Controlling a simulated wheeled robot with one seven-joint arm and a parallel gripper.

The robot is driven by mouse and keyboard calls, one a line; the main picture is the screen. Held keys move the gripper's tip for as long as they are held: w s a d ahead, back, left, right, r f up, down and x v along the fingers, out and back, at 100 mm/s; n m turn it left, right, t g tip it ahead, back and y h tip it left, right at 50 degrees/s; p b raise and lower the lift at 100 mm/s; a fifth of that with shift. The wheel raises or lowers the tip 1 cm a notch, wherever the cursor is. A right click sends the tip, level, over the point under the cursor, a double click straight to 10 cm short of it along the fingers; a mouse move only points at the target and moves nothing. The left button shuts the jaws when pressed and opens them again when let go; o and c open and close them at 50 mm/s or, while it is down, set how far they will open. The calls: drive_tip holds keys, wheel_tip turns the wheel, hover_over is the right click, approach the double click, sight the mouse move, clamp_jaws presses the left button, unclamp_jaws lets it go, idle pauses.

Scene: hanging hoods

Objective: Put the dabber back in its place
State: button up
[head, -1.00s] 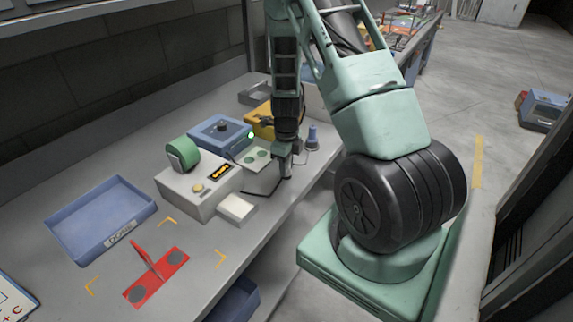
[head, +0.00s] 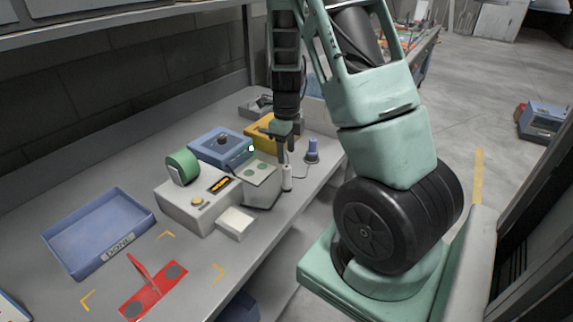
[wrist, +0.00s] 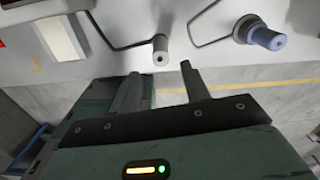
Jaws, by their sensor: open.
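A small pale cylinder (head: 287,178) stands upright near the bench's front edge, with a dark cord running from it; it also shows in the wrist view (wrist: 160,46). A blue-topped piece (head: 312,149) sits on a grey round base behind it, also with a cord, and shows at upper right in the wrist view (wrist: 267,38). I cannot tell for certain which is the dabber; the pale cylinder looks likely. My gripper (head: 285,158) is open and empty, just above the pale cylinder. In the wrist view, the fingers (wrist: 160,78) are apart with the cylinder beyond their tips.
A pale box with a green roll (head: 182,167), a small white block (head: 235,223) and a blue box (head: 220,145) stand left of my gripper. A yellow bin (head: 262,128) is behind. A blue DONE tray (head: 100,230) and red fixture (head: 150,288) are at left.

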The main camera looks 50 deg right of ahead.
drive_tip(key=shift+r, duration=0.95)
drive_tip(key=shift+a, duration=0.1)
drive_tip(key=a+r+n+y, duration=0.1)
drive_tip(key=a+r+n, duration=0.2)
drive_tip(key=a+n, duration=0.75)
drive_tip(key=a+r+n, duration=0.2)
drive_tip(key=a+n, duration=0.5)
drive_tip(key=a, duration=0.7)
drive_tip(key=s+a+r+n, duration=0.4)
drive_tip(key=s+a+n, duration=1.2)
drive_tip(key=n, duration=0.8)
drive_tip(key=shift+s+r, duration=0.2)
drive_tip(key=shift+s, duration=0.4)
drive_tip(key=shift+d, duration=0.15)
